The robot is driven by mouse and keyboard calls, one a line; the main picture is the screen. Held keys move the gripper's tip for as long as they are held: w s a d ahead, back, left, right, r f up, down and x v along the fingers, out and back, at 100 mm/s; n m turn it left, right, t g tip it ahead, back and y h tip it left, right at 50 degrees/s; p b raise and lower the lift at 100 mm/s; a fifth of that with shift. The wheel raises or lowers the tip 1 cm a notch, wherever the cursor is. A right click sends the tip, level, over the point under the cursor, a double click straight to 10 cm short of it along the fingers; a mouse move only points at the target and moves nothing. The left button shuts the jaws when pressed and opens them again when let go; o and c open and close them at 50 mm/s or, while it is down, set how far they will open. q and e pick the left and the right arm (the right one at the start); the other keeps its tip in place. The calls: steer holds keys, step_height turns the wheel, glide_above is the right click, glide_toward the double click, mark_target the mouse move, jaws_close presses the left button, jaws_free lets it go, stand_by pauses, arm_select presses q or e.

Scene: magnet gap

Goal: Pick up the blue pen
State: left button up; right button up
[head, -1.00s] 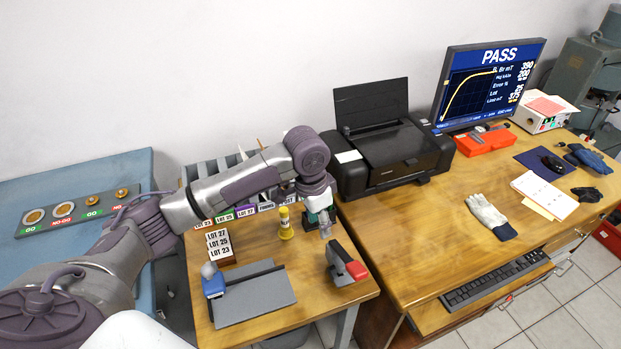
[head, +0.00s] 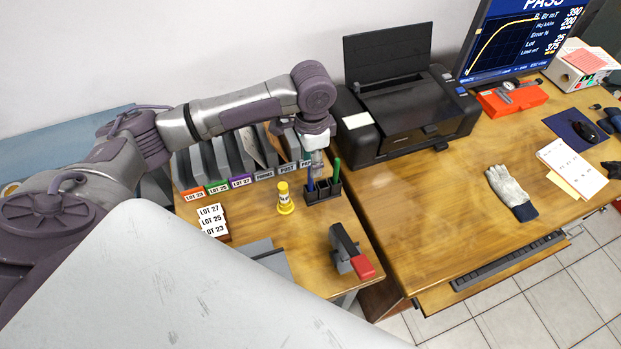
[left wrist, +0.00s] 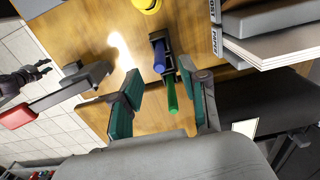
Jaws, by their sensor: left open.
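The blue pen (head: 310,178) stands upright in a small black pen holder (head: 325,193) on the smaller wooden table. A green pen (head: 336,170) stands in the same holder, to its right. My left gripper (head: 314,160) is above the holder, close to the blue pen. In the left wrist view my left gripper (left wrist: 160,72) is open with nothing held. There the blue pen (left wrist: 159,55) shows just past the fingertips, and the green pen (left wrist: 172,95) shows between the fingers. Contact with either pen cannot be made out.
A yellow bottle (head: 285,198) stands left of the holder. Folders (head: 225,160) stand behind, and a black printer (head: 410,125) is to the right. A grey and red tool (head: 350,252) lies in front. A dark unclear shape (left wrist: 22,82) is above the floor.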

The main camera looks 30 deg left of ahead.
mark_target(310, 184)
arm_select(q)
steer(key=shift+f, duration=0.6)
step_height(310, 184, down, 4)
steer(key=shift+s+a+f+p, duration=0.1)
steer(key=shift+s+f+p, duration=0.1)
steer(key=shift+p, duration=0.4)
steer(key=shift+w+f, duration=0.1)
steer(key=shift+f, duration=0.1)
arm_select(e)
steer(key=shift+w+a+r, duration=0.55)
steer(key=shift+w+r, duration=0.05)
arm_select(q)
steer(key=c, duration=0.7)
jaws_close()
arm_select(e)
steer(key=shift+d, duration=0.3)
